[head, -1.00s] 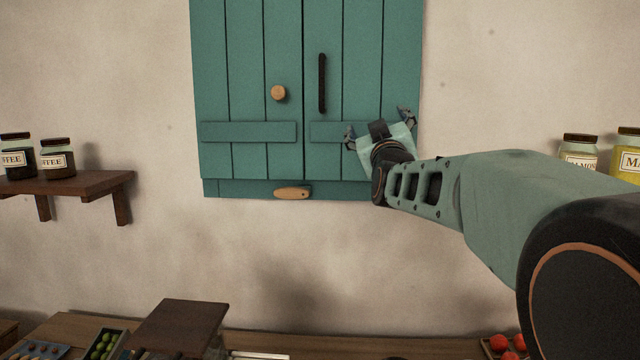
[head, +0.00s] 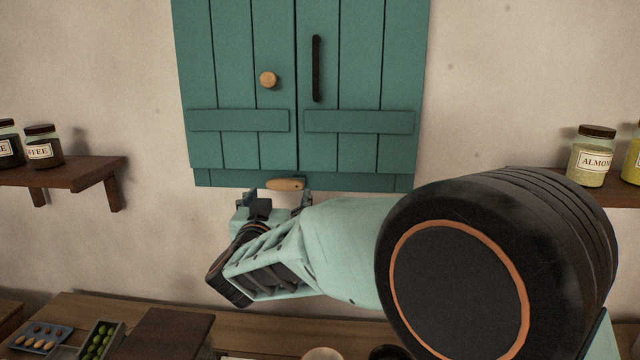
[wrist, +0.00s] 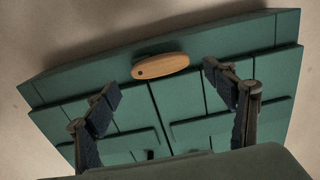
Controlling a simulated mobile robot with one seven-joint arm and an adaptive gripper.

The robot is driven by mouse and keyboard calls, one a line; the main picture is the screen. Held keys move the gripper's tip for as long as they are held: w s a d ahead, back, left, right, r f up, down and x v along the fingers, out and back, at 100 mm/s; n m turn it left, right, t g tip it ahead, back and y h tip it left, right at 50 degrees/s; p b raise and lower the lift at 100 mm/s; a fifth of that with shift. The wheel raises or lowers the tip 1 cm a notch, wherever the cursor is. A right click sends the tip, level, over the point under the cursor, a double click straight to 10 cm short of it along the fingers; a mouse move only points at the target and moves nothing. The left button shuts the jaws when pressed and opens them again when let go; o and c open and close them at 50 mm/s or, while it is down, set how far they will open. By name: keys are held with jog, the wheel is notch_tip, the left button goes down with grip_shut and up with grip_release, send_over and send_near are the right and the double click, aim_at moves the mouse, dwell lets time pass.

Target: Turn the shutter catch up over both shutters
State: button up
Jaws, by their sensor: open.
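The shutter catch (head: 285,184) is a small light-wood oval bar on the green sill strip below the shutters. It lies roughly level. In the wrist view the catch (wrist: 160,66) shows a dark pivot spot near one end. The left shutter (head: 232,70) has a round wooden knob and the right shutter (head: 375,70) a black upright handle; both look closed. My gripper (head: 275,200) is open and just below the catch in the head view. In the wrist view the open fingers (wrist: 168,98) stand on either side of the catch's line, with nothing between them touching it.
A left wall shelf (head: 70,172) holds coffee jars (head: 43,147). An almond jar (head: 592,156) stands on a right shelf. Below, the counter (head: 260,330) carries a dark box (head: 170,332), a green-filled tray (head: 98,342) and other items. The wall around the shutters is bare.

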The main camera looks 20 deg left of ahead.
aim_at(284, 186)
jog(key=shift+p+x, duration=0.4)
jog(key=shift+x, duration=1.85)
jog(key=c, duration=1.7)
